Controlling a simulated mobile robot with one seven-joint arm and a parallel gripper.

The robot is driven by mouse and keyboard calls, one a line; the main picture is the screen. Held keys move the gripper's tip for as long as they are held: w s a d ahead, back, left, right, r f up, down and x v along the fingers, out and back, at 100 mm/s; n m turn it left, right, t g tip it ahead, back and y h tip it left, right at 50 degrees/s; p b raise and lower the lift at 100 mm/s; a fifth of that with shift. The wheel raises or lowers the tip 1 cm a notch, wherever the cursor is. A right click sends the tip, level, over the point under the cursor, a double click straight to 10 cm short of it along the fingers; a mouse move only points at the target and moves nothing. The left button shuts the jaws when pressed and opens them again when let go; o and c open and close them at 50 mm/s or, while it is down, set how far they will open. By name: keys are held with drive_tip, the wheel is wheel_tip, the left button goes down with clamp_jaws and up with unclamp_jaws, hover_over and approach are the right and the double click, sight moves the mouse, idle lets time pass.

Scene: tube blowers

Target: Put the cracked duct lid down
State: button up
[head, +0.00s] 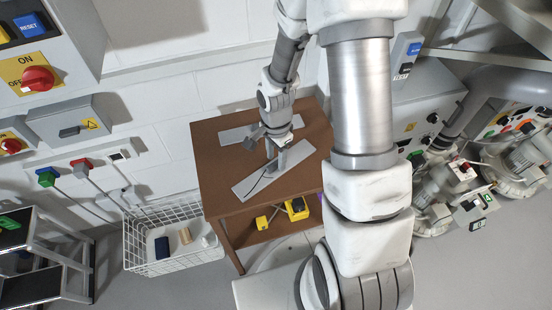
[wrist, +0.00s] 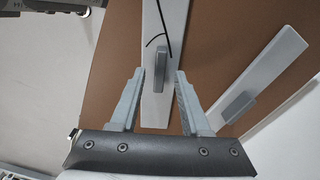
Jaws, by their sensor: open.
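The cracked duct lid (wrist: 153,112) is a long, flat grey plate with a dark crack line and a raised grey handle (wrist: 161,68). In the head view the lid (head: 247,187) lies on the brown table (head: 222,168), partly hidden by my arm's end. My gripper (wrist: 160,72) is open, with one finger on each side of the handle and a gap visible on both sides. In the head view my gripper (head: 274,150) is over the lid's middle. I cannot tell its exact height above the lid.
A second grey lid (wrist: 277,70) with a handle and no visible crack lies beside it; it also shows in the head view (head: 233,135). Yellow items (head: 297,207) sit on the lower shelf. A white wire basket (head: 170,267) stands left of the table.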

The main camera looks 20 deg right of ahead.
wheel_tip(320, 180, up, 10)
drive_tip(key=r+p, duration=0.1)
wheel_tip(320, 180, up, 14)
drive_tip(key=n+t, duration=0.3)
drive_tip(key=n, duration=0.4)
hover_over(276, 163)
drive_tip(key=s, duration=0.5)
drive_tip(key=s+r+n+t, duration=0.2)
drive_tip(key=s+r+n, duration=0.4)
drive_tip(key=s+r, duration=0.1)
drive_tip(key=shift+s+r+n+t, duration=0.3)
drive_tip(key=shift+s+r, duration=0.05)
drive_tip(key=shift+s, duration=0.25)
